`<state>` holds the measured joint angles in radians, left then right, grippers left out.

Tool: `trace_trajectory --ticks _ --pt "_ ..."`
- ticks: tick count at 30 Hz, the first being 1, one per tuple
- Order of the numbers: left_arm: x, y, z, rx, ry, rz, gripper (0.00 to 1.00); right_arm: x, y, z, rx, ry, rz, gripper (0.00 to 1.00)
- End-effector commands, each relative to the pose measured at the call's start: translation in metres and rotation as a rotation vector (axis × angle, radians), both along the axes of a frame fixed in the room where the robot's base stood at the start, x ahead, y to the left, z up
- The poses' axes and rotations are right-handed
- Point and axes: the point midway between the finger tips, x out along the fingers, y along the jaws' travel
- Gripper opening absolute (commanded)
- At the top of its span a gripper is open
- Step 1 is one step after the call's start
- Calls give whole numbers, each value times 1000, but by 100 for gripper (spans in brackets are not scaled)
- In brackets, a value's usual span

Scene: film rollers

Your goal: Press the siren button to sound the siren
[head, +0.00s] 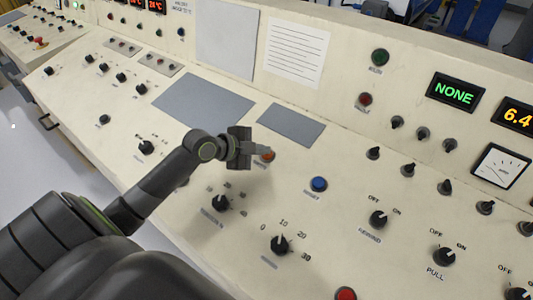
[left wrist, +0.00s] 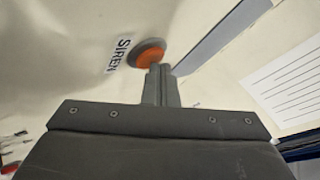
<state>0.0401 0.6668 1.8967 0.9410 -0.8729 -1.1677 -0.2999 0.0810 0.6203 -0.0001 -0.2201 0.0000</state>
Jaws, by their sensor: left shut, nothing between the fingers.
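The siren button (head: 268,156) is a round orange button with a grey rim on the sloping cream console. In the left wrist view the orange siren button (left wrist: 150,54) sits beside the printed word SIREN, just beyond my fingertips. My left gripper (head: 245,148) is shut and empty, with its fingers close to the button. In the left wrist view the closed fingertips (left wrist: 161,68) overlap the button's lower edge in the picture; I cannot tell whether they touch it. My right gripper is not in view.
A blue button (head: 319,184) is to the right of the siren button, and a red button (head: 346,294) is at the bottom edge. Black knobs (head: 280,244) stand up from the panel nearby. Flat grey plates (head: 291,125) lie behind. A green NONE display (head: 456,92) is on the upright panel.

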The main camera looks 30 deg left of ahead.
Motion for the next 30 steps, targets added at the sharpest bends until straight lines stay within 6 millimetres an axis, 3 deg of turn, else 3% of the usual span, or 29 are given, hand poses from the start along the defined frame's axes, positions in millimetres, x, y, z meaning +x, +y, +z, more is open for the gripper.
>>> trace_trajectory --ticks 30 --pt "-4 1 16 0 2 1 0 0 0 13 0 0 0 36"
